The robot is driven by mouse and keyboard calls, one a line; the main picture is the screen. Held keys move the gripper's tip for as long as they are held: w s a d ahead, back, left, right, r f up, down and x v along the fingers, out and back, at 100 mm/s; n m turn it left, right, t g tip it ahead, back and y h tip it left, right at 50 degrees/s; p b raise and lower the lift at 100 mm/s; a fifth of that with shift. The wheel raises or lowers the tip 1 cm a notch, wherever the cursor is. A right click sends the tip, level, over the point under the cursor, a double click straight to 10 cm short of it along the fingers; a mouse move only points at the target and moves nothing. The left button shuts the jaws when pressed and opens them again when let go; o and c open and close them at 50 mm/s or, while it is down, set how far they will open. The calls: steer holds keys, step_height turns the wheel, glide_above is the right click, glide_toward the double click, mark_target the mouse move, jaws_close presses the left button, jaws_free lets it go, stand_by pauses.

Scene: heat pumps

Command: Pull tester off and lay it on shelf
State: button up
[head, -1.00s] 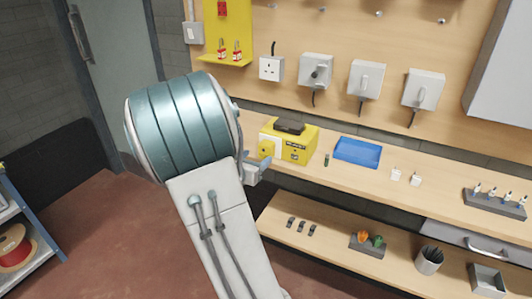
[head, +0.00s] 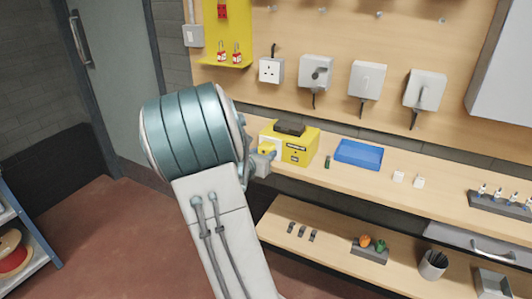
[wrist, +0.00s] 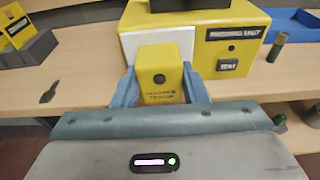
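The tester (wrist: 160,78) is a small yellow block with a dark round spot and lettering, in the wrist view. It stands against the white front panel (wrist: 135,42) of a larger yellow proving unit (head: 300,148) on the upper shelf (head: 455,188). My gripper (wrist: 160,82) has its two blue-grey fingers on the tester's left and right sides. No clear gap shows between fingers and tester, but I cannot tell whether they press on it. In the head view my arm hides part of the tester and fingers.
A blue tray (head: 358,153) and a small green cylinder (head: 327,162) are right of the proving unit. The lower shelf (head: 335,255) holds small dark clips (head: 302,231), a block with orange and green items (head: 370,249) and a pen cup (head: 433,265). Shelf between them is bare.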

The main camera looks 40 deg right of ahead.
steer(key=shift+c, duration=0.7)
steer(key=shift+a, duration=0.1)
steer(key=f+v, duration=0.1)
steer(key=v, duration=0.5)
steer(key=shift+s+a+p, duration=0.25)
steer(key=shift+a+p, duration=0.1)
steer(key=shift+a, duration=0.1)
steer(key=shift+f, duration=0.1)
